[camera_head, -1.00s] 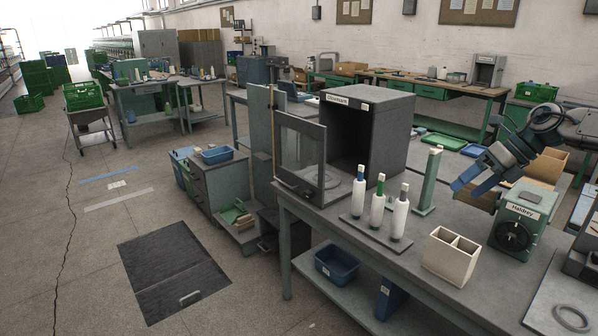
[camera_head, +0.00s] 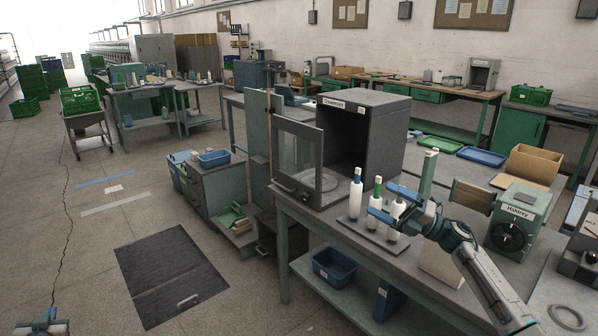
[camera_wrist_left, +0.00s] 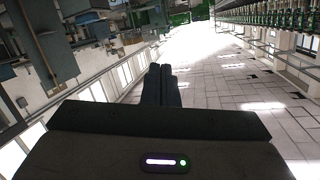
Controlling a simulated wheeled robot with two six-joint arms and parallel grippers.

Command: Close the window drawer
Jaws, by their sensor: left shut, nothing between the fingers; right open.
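A dark box cabinet (camera_head: 386,118) stands on the near bench. Its windowed door (camera_head: 299,158) stands swung out at the left, with a handle low on the frame. A brown, drawer-like part (camera_head: 472,196) sticks out leftward from the green dial box (camera_head: 520,222). I cannot tell for certain which of these is the window drawer. My right gripper (camera_head: 379,201) is open, over the rightmost bobbin in the picture, right of the door and apart from it. My left gripper (camera_head: 45,322) is low at the bottom left, far from the bench. It shows shut and empty in the left wrist view (camera_wrist_left: 161,72).
Three white bobbins stand on a dark plate (camera_head: 345,229) before the cabinet. A green post (camera_head: 428,172) rises behind them. A cream bin (camera_head: 440,265) is partly hidden by my right arm. A blue crate (camera_head: 335,267) sits on the lower shelf.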

